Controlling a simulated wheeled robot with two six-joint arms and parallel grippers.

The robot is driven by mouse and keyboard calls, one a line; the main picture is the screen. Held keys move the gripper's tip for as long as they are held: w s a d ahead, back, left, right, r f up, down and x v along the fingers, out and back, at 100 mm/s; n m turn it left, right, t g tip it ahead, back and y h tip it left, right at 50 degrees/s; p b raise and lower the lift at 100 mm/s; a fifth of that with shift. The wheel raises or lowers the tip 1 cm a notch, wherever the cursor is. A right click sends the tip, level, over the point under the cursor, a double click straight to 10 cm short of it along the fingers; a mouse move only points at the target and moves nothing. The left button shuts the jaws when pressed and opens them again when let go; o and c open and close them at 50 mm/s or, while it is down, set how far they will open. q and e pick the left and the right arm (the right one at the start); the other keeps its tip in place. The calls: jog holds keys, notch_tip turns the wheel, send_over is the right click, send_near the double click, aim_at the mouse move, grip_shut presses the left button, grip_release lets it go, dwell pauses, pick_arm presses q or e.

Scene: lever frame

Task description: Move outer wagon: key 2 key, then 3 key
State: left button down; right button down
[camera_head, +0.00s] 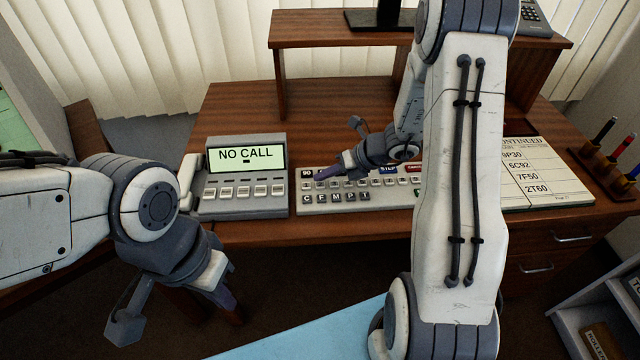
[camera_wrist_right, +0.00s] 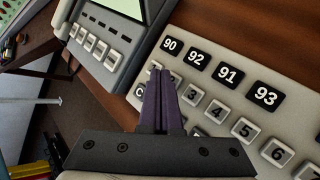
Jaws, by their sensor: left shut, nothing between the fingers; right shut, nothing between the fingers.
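The pale key panel (camera_head: 385,199) sits on the desk, with numbered keys in a row and a lower row of dark-lettered keys. In the right wrist view, the 3 key (camera_wrist_right: 192,94) shows just right of my fingers, followed by 4, 5 and 6. The 2 key cannot be made out; my fingers cover that part of the row. My right gripper (camera_head: 322,173) is shut and empty over the panel's left part; its purple fingertips also show in the right wrist view (camera_wrist_right: 158,76). Whether they touch a key I cannot tell. My left gripper (camera_head: 232,306) is shut and empty, low in front of the desk.
A grey phone unit (camera_head: 245,202) with a screen reading "NO CALL" stands left of the panel. A printed list board (camera_head: 535,180) lies to the right, with a pen holder (camera_head: 605,160) beyond. A raised wooden shelf (camera_head: 330,30) spans the back. My right arm hides part of the panel.

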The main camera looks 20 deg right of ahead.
aim_at(338, 186)
dwell(0.8)
jog(key=shift+f+b, duration=0.3)
jog(key=shift+f, duration=0.15)
jog(key=shift+f+b, duration=0.3)
jog(key=shift+f, duration=0.05)
dwell(0.4)
jog(key=shift+r, duration=0.1)
jog(key=shift+r+p, duration=0.75)
jog(key=shift+p, duration=0.1)
jog(key=shift+s+d+p, duration=0.25)
jog(key=shift+d+p, duration=0.1)
jog(key=shift+d, duration=0.55)
jog(key=shift+s+d+p, duration=0.25)
jog(key=shift+d+p, duration=0.1)
jog(key=shift+d, duration=0.5)
